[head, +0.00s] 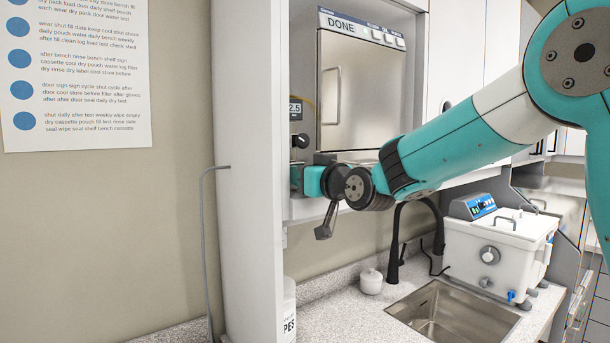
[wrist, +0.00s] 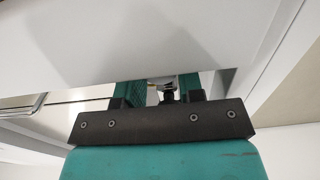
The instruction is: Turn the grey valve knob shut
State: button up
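A dark round knob (head: 301,141) sits on the narrow panel left of the autoclave, below a small gauge reading 2.5 (head: 295,108). I cannot tell whether this is the grey valve knob. My gripper (head: 297,177) is just below it at the panel, seen side-on, with its tips partly hidden by the cabinet edge. In the wrist view my gripper (wrist: 164,92) shows two teal-padded fingers standing apart. A small dark and silvery part (wrist: 168,93) shows between or beyond them; contact is not visible. A greyish knob (head: 488,255) is on the white tank at right.
The autoclave (head: 362,95) above my gripper has a closed door and reads DONE. A white cabinet side panel (head: 247,130) stands close left of my gripper. Below are a black tap (head: 395,250), a sink (head: 455,310), a white jar (head: 371,282) and the white tank (head: 480,240).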

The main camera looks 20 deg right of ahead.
jog(key=shift+c, duration=0.4)
jog(key=shift+f+m+b, duration=0.1)
jog(key=shift+m+b, duration=0.2)
jog(key=shift+b, duration=0.15)
jog(key=m+b, duration=0.2)
jog(key=m, duration=0.1)
jog(key=shift+f+b, duration=0.1)
jog(key=shift+b, duration=0.3)
jog(key=m+b, duration=0.3)
jog(key=m, duration=0.2)
jog(key=shift+d+b, duration=0.1)
jog(key=shift+b, duration=0.25)
jog(key=m+b, duration=0.2)
jog(key=m, duration=0.2)
jog(key=shift+m, duration=0.4)
jog(key=shift+d+m+b, duration=0.1)
jog(key=shift+m+b, duration=0.65)
jog(key=shift+m, duration=1.55)
